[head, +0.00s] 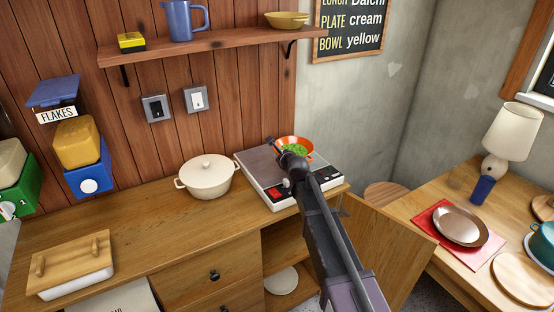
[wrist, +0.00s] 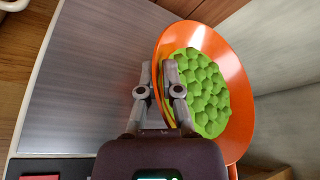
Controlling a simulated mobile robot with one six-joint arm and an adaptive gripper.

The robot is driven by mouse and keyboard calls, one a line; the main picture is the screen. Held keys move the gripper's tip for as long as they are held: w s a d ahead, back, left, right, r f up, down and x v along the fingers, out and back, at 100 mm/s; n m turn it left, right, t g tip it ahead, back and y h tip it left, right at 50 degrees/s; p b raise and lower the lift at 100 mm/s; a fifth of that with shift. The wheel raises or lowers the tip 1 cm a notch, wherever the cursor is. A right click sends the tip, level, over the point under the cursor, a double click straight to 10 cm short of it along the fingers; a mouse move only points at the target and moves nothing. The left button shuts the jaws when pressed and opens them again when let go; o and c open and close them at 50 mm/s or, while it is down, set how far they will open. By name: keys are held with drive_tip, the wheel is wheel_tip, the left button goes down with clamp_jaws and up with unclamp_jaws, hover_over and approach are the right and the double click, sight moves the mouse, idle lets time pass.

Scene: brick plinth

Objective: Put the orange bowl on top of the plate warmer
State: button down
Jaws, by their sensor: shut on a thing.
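The orange bowl (head: 304,142) with green contents is at the back right of the plate warmer (head: 258,165) in the head view. My gripper (head: 276,146) is shut on the bowl's left wall. In the wrist view my gripper (wrist: 158,72) has one finger outside and one inside the orange bowl (wrist: 238,75), beside the green bumpy contents (wrist: 205,95). The warmer's grey top (wrist: 85,70) lies left of the bowl. My arm hides part of the warmer and the bowl's near side. I cannot tell whether the bowl touches the top.
A cream lidded pot (head: 207,178) stands just left of the warmer. A shelf (head: 215,47) with a blue jug (head: 185,20) and a yellow bowl (head: 288,19) hangs above. An open cabinet door (head: 385,245) is at the right front. A lamp (head: 508,130) stands on the right table.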

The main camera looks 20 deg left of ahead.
sight(277, 165)
drive_tip(key=shift+w+a+f, duration=0.1)
drive_tip(key=shift+w+a, duration=0.2)
drive_tip(key=shift+w, duration=0.2)
drive_tip(key=shift+w+a, duration=0.25)
drive_tip(key=shift+w, duration=0.2)
drive_tip(key=shift+w+a, duration=0.25)
drive_tip(key=shift+w, duration=0.15)
drive_tip(key=shift+w+a+f, duration=0.15)
drive_tip(key=shift+w+f, duration=0.05)
drive_tip(key=shift+w, duration=0.05)
drive_tip(key=shift+s+f+b, duration=0.1)
drive_tip(key=shift+f+b, duration=1.5)
drive_tip(key=shift+b, duration=0.3)
drive_tip(key=shift+f, duration=0.2)
drive_tip(key=c, duration=0.8)
unclamp_jaws()
drive_tip(key=shift+r, duration=0.1)
drive_tip(key=shift+r, duration=0.2)
drive_tip(key=p+v, duration=0.4)
drive_tip(key=v, duration=0.8)
